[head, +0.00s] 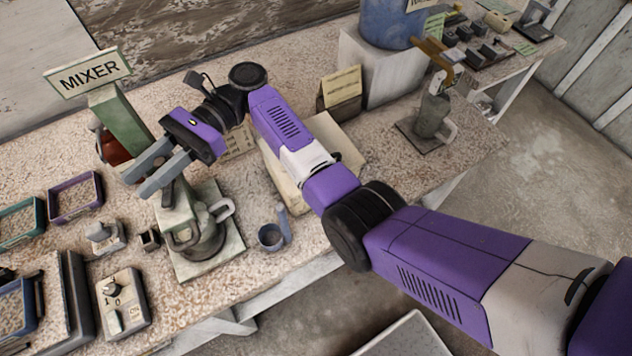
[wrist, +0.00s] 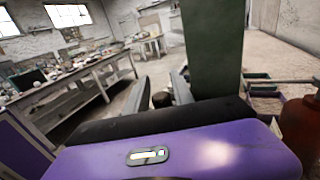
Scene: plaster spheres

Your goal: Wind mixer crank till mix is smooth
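The mixer has a labelled sign (head: 90,72), a green column (head: 122,122) and a grey jug with handles (head: 200,240) on a pale base plate. The green column also stands close in front of the wrist view (wrist: 212,45). My gripper (head: 139,184) is beside the column, above and left of the jug, its two grey fingers apart. In the wrist view a small dark knob (wrist: 162,99) shows between the fingers; I cannot tell whether they touch it. No crank arm is clearly visible, and the mix inside the jug is hidden.
A rounded red object (head: 114,148) sits behind the column. A small blue-grey cup (head: 271,237) stands right of the jug. A switch box (head: 122,302) and trays (head: 75,197) lie left. A blue bucket (head: 388,25) on a white block and a grey jug (head: 432,115) stand farther right.

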